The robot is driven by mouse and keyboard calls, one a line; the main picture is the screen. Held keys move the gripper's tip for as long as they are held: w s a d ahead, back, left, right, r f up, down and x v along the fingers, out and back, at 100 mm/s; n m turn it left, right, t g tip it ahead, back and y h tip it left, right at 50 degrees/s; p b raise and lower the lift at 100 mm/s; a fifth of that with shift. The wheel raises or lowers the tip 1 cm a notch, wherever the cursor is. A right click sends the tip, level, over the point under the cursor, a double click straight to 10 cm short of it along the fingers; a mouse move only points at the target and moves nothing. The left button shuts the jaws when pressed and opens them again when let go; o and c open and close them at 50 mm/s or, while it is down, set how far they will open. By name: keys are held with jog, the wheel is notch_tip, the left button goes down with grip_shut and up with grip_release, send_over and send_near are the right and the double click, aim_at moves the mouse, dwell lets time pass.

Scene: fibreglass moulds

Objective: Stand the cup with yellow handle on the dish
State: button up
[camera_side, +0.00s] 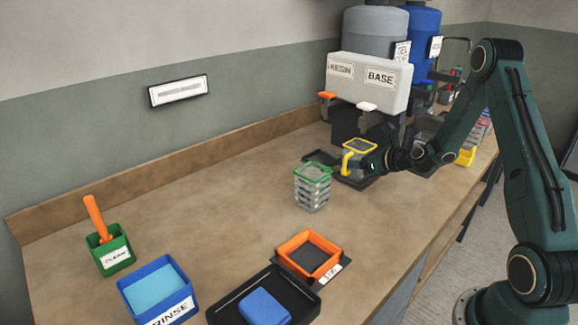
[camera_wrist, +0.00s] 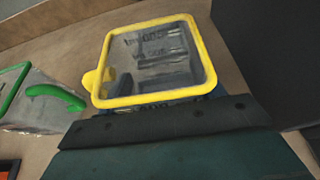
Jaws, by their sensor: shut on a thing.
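The cup with yellow handle (camera_side: 361,146) is clear, with a square yellow rim, and looks upright. My gripper (camera_side: 373,164) is at its right side in the side view and shut on it. In the wrist view the cup (camera_wrist: 155,60) is seen from above, its handle at the left and its near wall partly hidden by my gripper. It is over a dark flat plate (camera_side: 350,181); I cannot tell whether it touches. A square orange dish (camera_side: 296,243) with a dark inside sits at the front, on a dark base with a white label.
A stack of clear cups with green rims (camera_side: 312,186) stands left of my gripper. The resin dispenser (camera_side: 368,82) is behind. A black tray (camera_side: 225,312) with a blue block, a blue rinse bin (camera_side: 160,310) and a green box (camera_side: 116,257) are front left. The middle-left counter is clear.

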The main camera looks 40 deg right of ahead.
jog(key=shift+f, duration=0.1)
jog(key=o, duration=1.2)
jog(key=shift+o, duration=0.2)
jog(key=shift+s, duration=0.15)
jog(key=v, duration=1.1)
jog(key=shift+s+r, duration=0.25)
jog(key=shift+s, duration=0.05)
